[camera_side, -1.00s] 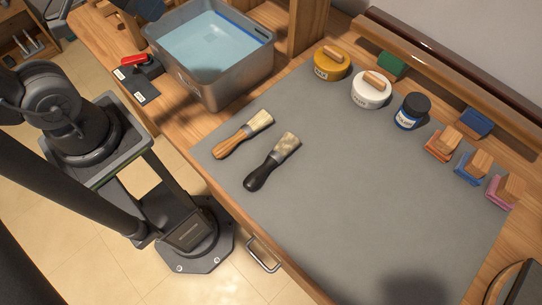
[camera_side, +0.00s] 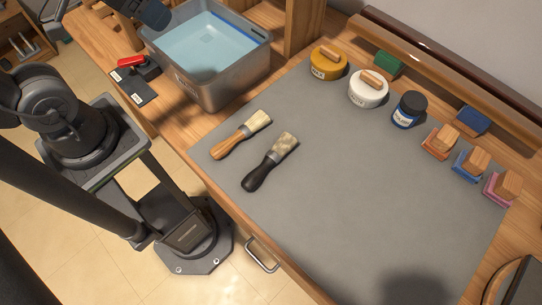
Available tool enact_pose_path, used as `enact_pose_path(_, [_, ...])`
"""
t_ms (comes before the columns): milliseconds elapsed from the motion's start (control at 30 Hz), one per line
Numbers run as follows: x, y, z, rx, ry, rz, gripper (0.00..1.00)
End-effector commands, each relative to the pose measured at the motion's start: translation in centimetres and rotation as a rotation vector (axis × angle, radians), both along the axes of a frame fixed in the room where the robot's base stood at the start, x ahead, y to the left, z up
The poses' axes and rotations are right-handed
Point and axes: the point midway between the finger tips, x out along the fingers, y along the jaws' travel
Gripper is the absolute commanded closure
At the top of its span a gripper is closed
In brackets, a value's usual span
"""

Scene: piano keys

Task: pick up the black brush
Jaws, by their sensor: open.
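The black brush (camera_side: 270,162) lies flat on the grey mat (camera_side: 350,210), its black handle toward the lower left and its pale bristles toward the upper right. A brush with a wooden handle (camera_side: 240,134) lies beside it, up and to the left, nearly parallel and apart from it. The dark end of my gripper (camera_side: 158,18) shows at the top edge, beyond the tub and well away from the black brush. It is open, with no object seen in it; most of it is cut off by the frame.
A grey tub of water (camera_side: 216,98) stands behind the brushes. Yellow (camera_side: 325,69) and white (camera_side: 366,94) lidded pots and a blue jar (camera_side: 408,112) stand along the mat's back. Several wood-handled blocks (camera_side: 440,142) sit at the right. The mat's middle is clear.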

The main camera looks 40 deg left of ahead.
Motion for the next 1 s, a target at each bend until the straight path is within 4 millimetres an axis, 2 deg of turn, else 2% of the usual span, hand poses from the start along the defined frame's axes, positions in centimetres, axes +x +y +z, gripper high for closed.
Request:
enact_pose_path(233, [0.4, -0.6, -0.2, -0.012, 0.019, -0.004, 0.36])
enact_pose_path(367, [1.8, -2.7, -1.1, -0.049, 0.088, -0.009, 0.36])
enact_pose_path(533, [3.9, -8.0, -3.9, -0.090, 0.225, -0.002, 0.36])
enact_pose_path(667, [4.5, -12.6, -6.9, -0.090, 0.328, 0.016, 0.36])
enact_pose_path(800, [3.9, -17.2, -10.6, -0.066, 0.417, 0.043, 0.36])
enact_pose_path(900, [3.1, -19.6, -12.9, -0.045, 0.457, 0.062, 0.36])
enact_pose_path(1000, [2.4, -21.0, -14.4, -0.029, 0.481, 0.077, 0.36])
